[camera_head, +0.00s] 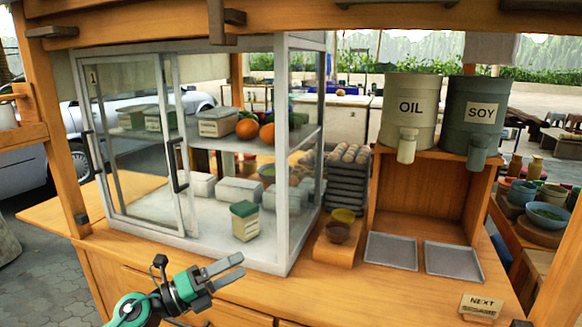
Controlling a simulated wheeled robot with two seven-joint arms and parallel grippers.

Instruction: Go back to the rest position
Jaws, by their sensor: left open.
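My left gripper (222,272) shows at the bottom of the head view, left of the middle. Its two grey fingers are apart and nothing is between them. It is in front of the glass display case (288,160), over the wooden counter's front side. The arm behind it has a teal and white joint. My right gripper is out of the view. No clay mortar can be made out with certainty.
The display case holds boxes and orange fruit on its shelf. The oil container (408,110) and the soy container (468,110) stand on a wooden shelf. Two metal trays (391,251) lie below. A small sign (481,305) is at the counter's front right.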

